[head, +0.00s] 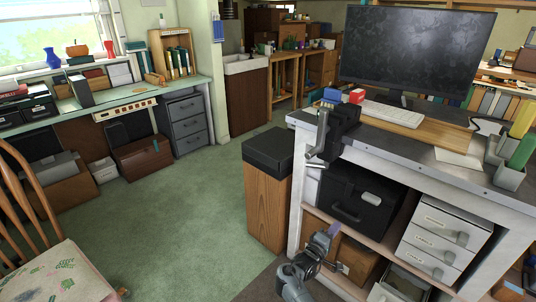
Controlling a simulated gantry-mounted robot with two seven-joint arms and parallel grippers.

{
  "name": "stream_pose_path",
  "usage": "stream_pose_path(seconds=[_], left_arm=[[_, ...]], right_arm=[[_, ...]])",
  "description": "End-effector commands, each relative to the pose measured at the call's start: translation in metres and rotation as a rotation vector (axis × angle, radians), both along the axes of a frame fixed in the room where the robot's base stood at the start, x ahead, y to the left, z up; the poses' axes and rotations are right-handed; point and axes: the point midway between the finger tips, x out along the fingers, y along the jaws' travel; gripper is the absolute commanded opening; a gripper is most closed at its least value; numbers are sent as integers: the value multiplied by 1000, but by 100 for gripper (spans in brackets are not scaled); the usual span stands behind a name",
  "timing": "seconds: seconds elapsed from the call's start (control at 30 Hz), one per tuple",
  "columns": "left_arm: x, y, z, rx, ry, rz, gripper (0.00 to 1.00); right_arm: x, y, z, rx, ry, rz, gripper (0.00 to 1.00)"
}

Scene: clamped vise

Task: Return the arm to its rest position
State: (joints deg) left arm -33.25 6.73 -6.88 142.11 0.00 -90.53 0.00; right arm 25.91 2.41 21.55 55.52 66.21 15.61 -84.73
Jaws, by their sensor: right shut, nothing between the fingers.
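The dark vise (340,127) is mounted at the near left corner of the workbench (305,122). Its grey handle hangs down over the bench's front edge. My right gripper (332,231) is low in front of the bench's open shelves, below the vise and apart from it. It is shut and empty, with its fingers pointing up. My right arm comes in from the bottom edge. My left gripper is not seen.
A wooden bin with a black top (267,190) stands just left of the bench. A black case (360,195) and white drawers (440,238) fill the shelf. A wooden chair (50,270) is at lower left. The green floor (180,220) between is clear.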

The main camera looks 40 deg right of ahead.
Motion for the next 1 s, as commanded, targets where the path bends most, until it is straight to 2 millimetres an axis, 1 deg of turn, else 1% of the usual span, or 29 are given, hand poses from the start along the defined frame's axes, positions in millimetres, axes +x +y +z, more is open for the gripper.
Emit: stream_pose_path(seconds=[0.07,0.13,0.17,0.2,0.23,0.3,0.33,0.4,0.47,0.57,0.67,0.7,0.77,0.8,0.87,0.9,0.97,1.0], left_arm=[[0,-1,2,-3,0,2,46],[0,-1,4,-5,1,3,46],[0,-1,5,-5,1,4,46],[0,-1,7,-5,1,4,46],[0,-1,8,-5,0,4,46],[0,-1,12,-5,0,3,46],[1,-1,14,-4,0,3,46],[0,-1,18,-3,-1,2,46],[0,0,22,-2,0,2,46],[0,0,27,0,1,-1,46],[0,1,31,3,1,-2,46],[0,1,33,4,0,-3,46],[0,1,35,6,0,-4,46],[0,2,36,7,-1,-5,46],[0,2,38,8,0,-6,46],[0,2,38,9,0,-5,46],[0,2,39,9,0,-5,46],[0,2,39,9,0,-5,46]], right_arm=[[-11,1,-11,0,28,-1,0],[-27,0,-26,-2,69,-1,0],[-36,0,-35,-4,94,1,0],[-50,0,-48,-9,134,7,0],[-61,1,-55,-17,160,14,0],[-85,3,-62,-47,201,42,0],[-92,5,-62,-62,211,67,0],[-103,12,-65,-62,222,149,0],[-106,24,-69,-14,204,241,0],[-104,61,-79,155,128,420,0],[-98,117,-85,391,43,584,0],[-97,144,-85,501,14,641,0],[-98,189,-82,673,-20,713,0],[-102,219,-79,787,-35,748,0],[-108,263,-69,951,-49,783,0],[-114,290,-60,1054,-52,794,0],[-125,327,-45,1193,-47,797,0],[-132,347,-33,1273,-42,788,0]])
